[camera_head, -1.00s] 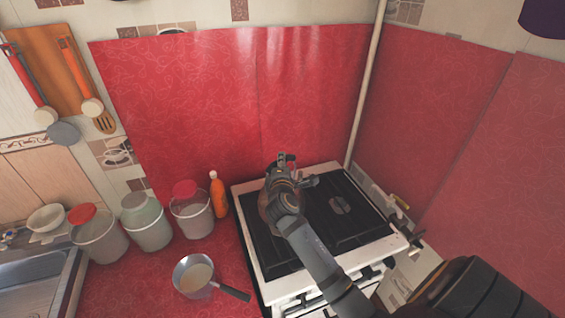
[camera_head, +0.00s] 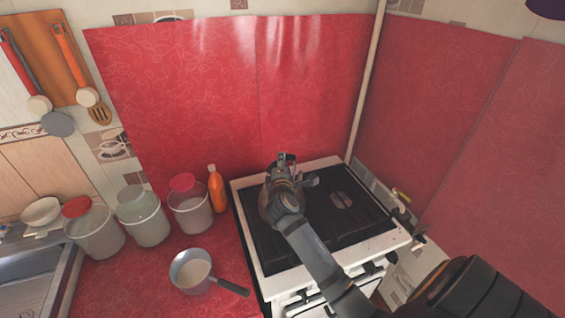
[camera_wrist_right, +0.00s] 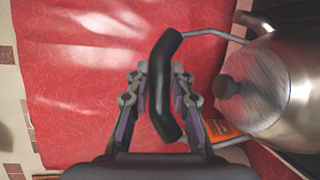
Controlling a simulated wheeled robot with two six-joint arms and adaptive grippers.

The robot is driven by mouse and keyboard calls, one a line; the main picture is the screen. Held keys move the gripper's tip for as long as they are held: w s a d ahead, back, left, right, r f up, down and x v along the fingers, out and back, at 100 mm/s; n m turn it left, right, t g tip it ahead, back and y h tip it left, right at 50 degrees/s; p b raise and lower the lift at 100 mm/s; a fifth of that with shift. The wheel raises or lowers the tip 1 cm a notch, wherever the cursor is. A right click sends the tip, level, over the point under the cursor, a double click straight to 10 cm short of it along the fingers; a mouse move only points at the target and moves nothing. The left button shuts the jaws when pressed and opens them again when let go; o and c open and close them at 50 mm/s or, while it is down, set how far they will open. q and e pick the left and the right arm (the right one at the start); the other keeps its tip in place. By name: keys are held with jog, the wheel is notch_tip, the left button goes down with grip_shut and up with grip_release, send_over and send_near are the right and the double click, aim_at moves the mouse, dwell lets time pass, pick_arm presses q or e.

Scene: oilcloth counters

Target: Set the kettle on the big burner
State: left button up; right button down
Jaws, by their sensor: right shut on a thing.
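The metal kettle (camera_wrist_right: 268,85) fills the right side of the right wrist view, with a dark lid knob and a black handle (camera_wrist_right: 164,85). My right gripper (camera_wrist_right: 162,98) is shut on that handle. In the head view my right gripper (camera_head: 293,172) is over the left part of the stove (camera_head: 330,245), and the kettle (camera_head: 264,207) is mostly hidden beneath it. I cannot tell whether the kettle touches the stove top. One burner (camera_head: 341,200) shows right of the gripper; the big burner cannot be singled out. My left gripper is not in view.
A saucepan (camera_head: 190,270) stands on the red counter left of the stove, its handle pointing at the stove. An orange bottle (camera_head: 216,190) and several lidded tubs (camera_head: 146,218) stand behind it. Red oilcloth walls close the back and right. The stove's right part is clear.

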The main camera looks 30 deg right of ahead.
jog(key=shift+f, duration=0.1)
jog(key=c, duration=1.1)
grip_release()
jog(key=shift+s+a+f, duration=0.1)
jog(key=shift+f, duration=0.1)
jog(key=v, duration=0.7)
jog(key=shift+s+a+r, duration=0.15)
jog(key=shift+s+r, duration=0.05)
